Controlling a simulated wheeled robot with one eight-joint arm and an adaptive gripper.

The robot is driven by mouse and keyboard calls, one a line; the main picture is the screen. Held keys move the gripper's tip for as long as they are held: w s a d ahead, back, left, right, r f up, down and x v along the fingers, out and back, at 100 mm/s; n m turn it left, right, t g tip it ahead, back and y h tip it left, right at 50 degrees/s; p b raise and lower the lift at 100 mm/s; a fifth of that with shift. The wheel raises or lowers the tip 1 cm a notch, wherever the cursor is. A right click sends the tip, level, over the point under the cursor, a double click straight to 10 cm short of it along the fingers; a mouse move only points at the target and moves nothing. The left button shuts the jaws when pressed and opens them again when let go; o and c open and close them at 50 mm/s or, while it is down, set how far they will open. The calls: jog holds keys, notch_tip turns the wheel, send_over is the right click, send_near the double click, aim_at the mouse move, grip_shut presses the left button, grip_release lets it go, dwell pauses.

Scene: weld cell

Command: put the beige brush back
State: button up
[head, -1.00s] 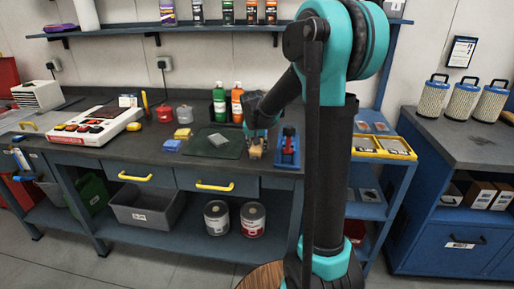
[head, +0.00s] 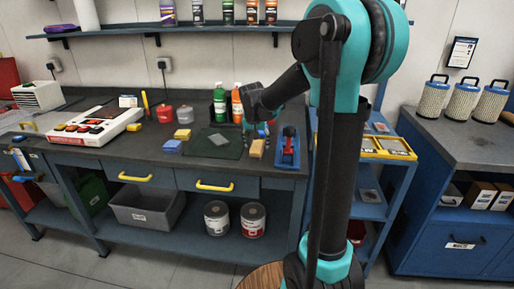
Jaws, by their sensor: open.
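The beige brush (head: 257,148) appears as a small tan block on the dark workbench (head: 110,153). It lies near the front edge, between the dark green mat (head: 232,150) and a blue holder with a red item (head: 287,147). My gripper (head: 258,129) is open, just behind and above the brush, and looks clear of it. The fingers are small and partly lost against the bottles and bench.
Green and orange bottles (head: 219,103) stand behind the mat. A blue sponge (head: 173,146), a yellow block (head: 182,134) and a red and white case (head: 97,126) sit to the left. A shelf (head: 150,30) spans above. The mat's left part is clear.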

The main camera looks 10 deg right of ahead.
jog(key=v, duration=0.8)
jog(key=shift+s+r, duration=0.15)
jog(key=shift+r, duration=0.2)
jog(key=shift+c, duration=0.3)
dwell(1.2)
